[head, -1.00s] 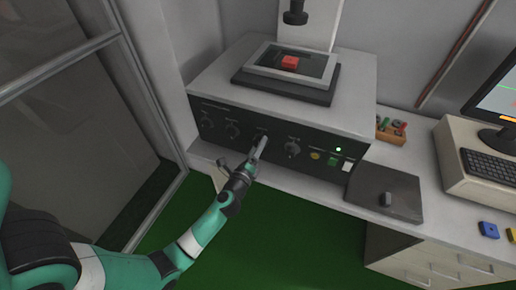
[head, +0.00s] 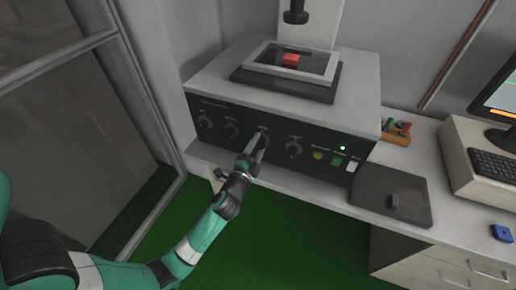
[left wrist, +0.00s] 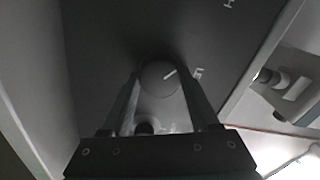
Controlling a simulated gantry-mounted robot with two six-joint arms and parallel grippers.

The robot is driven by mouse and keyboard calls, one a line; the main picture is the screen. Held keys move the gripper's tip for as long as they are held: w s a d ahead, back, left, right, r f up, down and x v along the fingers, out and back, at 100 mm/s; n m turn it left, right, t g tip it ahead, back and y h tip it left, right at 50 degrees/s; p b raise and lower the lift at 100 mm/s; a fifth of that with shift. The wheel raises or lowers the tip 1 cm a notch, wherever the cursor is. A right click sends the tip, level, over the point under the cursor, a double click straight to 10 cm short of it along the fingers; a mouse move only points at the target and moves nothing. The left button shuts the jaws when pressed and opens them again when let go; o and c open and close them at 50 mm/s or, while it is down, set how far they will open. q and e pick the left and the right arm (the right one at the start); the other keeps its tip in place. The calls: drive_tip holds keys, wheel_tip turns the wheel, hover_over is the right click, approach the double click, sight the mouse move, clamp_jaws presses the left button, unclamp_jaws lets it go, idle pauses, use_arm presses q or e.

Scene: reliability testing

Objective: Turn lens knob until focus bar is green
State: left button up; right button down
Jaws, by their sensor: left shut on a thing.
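The machine's dark front panel (head: 270,157) carries a row of black knobs. My left gripper (head: 261,139) is at the third knob from the left. In the left wrist view it is shut on this round dark knob (left wrist: 160,79), with one finger on each side. A pale pointer line on the knob slants up to the right, toward a panel mark. The monitor (head: 498,93) is cut off by the right edge; an orange bar (head: 504,112) shows on its screen. My right gripper is not in view.
A red block (head: 290,58) lies on the framed stage on top of the machine. Another knob (head: 294,149) sits right of the held one, with a green button (head: 337,162) farther right. A dark pad (head: 384,198) lies on the desk.

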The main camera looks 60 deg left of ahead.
use_arm(q)
drive_tip(key=shift+n+b, duration=0.3)
drive_tip(key=shift+n, duration=0.6)
drive_tip(key=o, duration=1.4)
drive_tip(key=shift+c, duration=0.2)
drive_tip(key=v, duration=1.1)
drive_tip(key=shift+s+d, duration=0.2)
drive_tip(key=shift+s, duration=0.05)
